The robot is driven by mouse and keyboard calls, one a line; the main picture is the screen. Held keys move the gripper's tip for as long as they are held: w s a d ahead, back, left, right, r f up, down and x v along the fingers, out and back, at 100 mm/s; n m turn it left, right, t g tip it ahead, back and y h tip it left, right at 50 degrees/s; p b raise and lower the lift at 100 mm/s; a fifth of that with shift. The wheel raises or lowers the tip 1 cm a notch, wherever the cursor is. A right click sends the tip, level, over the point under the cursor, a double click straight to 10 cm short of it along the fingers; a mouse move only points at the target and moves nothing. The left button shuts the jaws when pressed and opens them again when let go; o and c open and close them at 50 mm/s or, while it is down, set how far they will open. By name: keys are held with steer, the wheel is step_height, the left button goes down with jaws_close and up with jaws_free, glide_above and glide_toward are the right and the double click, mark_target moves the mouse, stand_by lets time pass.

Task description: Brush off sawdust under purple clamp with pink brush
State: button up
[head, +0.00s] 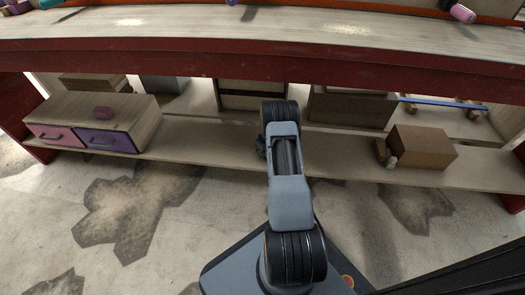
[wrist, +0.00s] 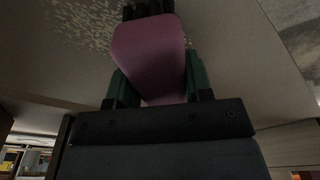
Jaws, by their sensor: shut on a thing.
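My gripper (wrist: 158,88) is shut on the pink brush (wrist: 148,50) in the wrist view, with a green finger on each side of the brush. The brush's dark bristles (wrist: 147,10) point to the top edge of that view. Pale sawdust specks (wrist: 90,25) lie on a flat surface just left of the bristles. In the head view, sawdust patches (head: 348,29) show on the bench top. Cut-off clamp parts show along the top edge, one of them purple-blue (head: 232,3) and one pink (head: 462,13). My gripper and the brush cannot be made out in the head view.
The bench's red front rail (head: 200,62) spans the head view. Below it, a lower shelf (head: 210,135) holds a drawer box (head: 135,112) at left and a cardboard box (head: 425,147) at right. Stained concrete floor (head: 60,210) is clear in front.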

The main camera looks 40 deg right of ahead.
steer(key=shift+s+d+f+b, duration=0.15)
steer(key=shift+s+d+b, duration=0.15)
steer(key=shift+s+d, duration=1)
steer(key=shift+s+d+f+b, duration=0.15)
steer(key=shift+s+d+b, duration=0.15)
steer(key=shift+s+d, duration=0.95)
steer(key=shift+s+d+r, duration=0.15)
steer(key=shift+s+d, duration=0.9)
steer(key=shift+d, duration=0.05)
steer(key=shift+w, duration=0.1)
